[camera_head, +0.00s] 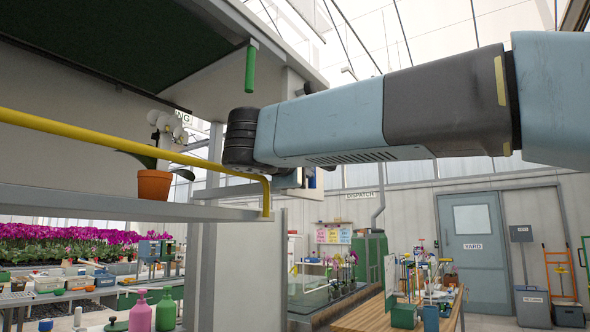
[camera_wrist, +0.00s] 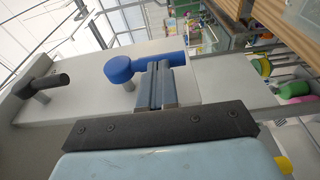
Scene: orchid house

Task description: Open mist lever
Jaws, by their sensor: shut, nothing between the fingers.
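A blue lever (camera_wrist: 168,58) with a round hub (camera_wrist: 119,69) is mounted on a pale panel in the wrist view. Its bar runs right from the hub. A black lever (camera_wrist: 42,84) sits on the same panel to the left. No label shows which one is the mist lever. My gripper (camera_wrist: 158,72) is shut and empty. Its fingertips overlap the blue bar in the picture; whether they touch it I cannot tell. In the head view my arm hides the gripper and most of the panel (camera_head: 312,186).
A yellow rail (camera_head: 130,139) runs along a shelf (camera_head: 120,200) holding a potted white orchid (camera_head: 154,184). A wooden table (camera_head: 375,316) with tools stands lower right, before a grey door (camera_head: 474,250).

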